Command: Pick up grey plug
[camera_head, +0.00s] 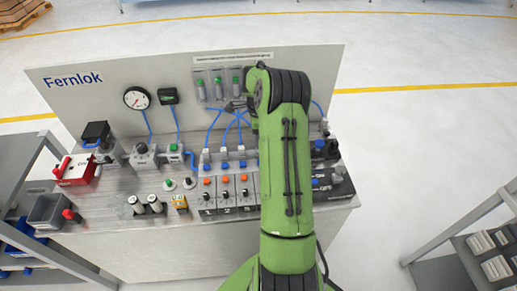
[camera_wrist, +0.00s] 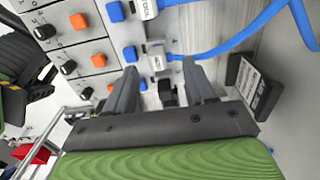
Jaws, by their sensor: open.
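A grey plug (camera_wrist: 157,57) with a blue hose leading off to the right shows in the wrist view, just beyond and between my fingertips. My gripper (camera_wrist: 160,68) is open with one finger on each side, and nothing is clearly held. A second grey plug (camera_wrist: 146,9) with a blue hose is at the top of the wrist view. In the head view, several similar plugs (camera_head: 223,152) stand in a row on the bench.
Blue hoses (camera_wrist: 235,40) cross near the right finger. A black labelled block (camera_wrist: 255,88) stands right of it. Panels with orange and black knobs (camera_wrist: 68,67) are at left. In the head view, a back panel (camera_head: 75,75) rises behind the bench, with shelves at both sides.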

